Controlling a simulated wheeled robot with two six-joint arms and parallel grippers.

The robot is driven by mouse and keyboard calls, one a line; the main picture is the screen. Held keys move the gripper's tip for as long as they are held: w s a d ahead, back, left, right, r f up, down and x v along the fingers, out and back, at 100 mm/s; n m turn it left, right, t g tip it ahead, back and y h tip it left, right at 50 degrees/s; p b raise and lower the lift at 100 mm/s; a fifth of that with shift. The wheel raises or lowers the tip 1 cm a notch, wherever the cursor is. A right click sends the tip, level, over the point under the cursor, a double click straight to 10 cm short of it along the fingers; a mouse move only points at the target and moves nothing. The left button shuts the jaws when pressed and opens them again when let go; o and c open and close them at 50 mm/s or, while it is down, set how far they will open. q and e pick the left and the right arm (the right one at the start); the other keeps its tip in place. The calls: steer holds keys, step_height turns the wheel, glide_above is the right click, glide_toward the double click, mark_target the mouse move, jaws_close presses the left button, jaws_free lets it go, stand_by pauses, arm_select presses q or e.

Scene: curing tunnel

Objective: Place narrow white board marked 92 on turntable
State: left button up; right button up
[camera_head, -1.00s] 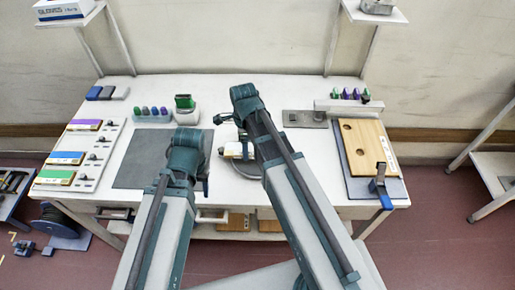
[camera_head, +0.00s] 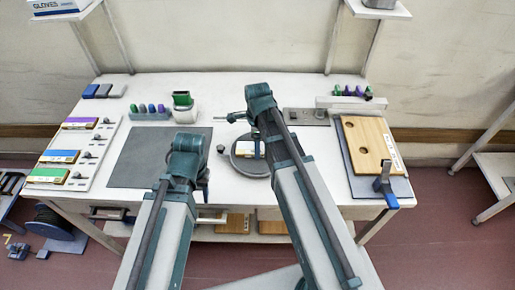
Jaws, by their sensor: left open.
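A narrow board (camera_head: 259,154) with a white top and a yellowish edge lies on the round dark turntable (camera_head: 251,168) at the table's middle. Its number is too small to read, and my right arm partly hides board and turntable. My left gripper (camera_head: 204,180) is open and points down over the right edge of the grey mat, left of the turntable and apart from it.
A white rack at the left holds purple (camera_head: 80,123), blue (camera_head: 60,156) and green (camera_head: 47,175) topped pieces. The grey mat (camera_head: 140,158) is bare. A wooden board (camera_head: 366,140) with holes lies at the right, with a blue-handled clamp (camera_head: 388,192) at its front.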

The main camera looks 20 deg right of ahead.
steer(key=shift+r, duration=0.1)
steer(key=o, duration=1.3)
step_height(320, 180, up, 12)
steer(key=p, duration=1.2)
